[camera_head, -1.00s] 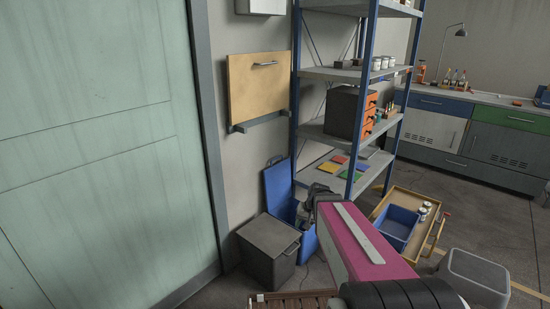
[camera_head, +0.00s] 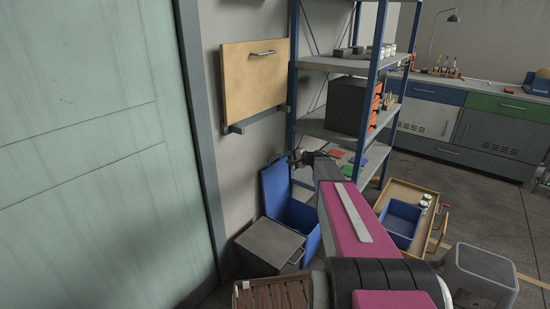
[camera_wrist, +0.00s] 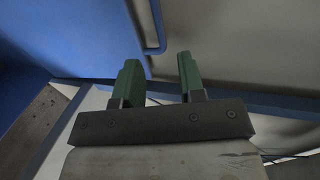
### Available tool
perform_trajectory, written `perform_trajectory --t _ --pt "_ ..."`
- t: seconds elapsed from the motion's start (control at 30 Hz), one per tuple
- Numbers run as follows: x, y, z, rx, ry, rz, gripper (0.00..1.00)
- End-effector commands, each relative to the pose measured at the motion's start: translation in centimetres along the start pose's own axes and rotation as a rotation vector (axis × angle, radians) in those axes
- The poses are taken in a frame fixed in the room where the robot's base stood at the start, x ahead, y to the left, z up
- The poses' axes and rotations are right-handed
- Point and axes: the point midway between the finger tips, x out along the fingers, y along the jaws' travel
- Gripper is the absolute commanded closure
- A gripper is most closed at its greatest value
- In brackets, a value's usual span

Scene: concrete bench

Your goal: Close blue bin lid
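The blue bin (camera_head: 300,217) stands on the floor beside the shelf, partly hidden by my arm and the grey box. Its blue lid (camera_head: 273,185) is open and stands upright against the wall. In the wrist view a broad blue surface, seemingly the lid (camera_wrist: 65,45), fills the left side, and a thin blue bar like a handle (camera_wrist: 157,30) shows just beyond the fingers. My gripper (camera_head: 303,157) is beside the lid's upper right edge. In the wrist view my gripper (camera_wrist: 160,82) has its two green fingers apart with nothing between them.
A grey box (camera_head: 268,245) and a brown slatted crate (camera_head: 270,296) stand in front of the bin. The blue-posted shelf (camera_head: 335,128) is close on the right. A wooden tray (camera_head: 412,195) with a blue container (camera_head: 403,222) and a grey bin (camera_head: 480,275) lie farther right.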

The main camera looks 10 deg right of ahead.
Motion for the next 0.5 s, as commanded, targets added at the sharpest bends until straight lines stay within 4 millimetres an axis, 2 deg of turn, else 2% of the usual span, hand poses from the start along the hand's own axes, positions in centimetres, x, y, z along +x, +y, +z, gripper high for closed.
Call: perform_trajectory --t 0.03,0.2,0.5 --pt "1.1 0.0 -0.1 0.0 -0.003 0.0 0.63" --pt "4.3 0.0 -0.1 0.0 -0.003 0.001 0.63" --pt "8.1 0.0 0.0 0.0 -0.003 0.001 0.63"
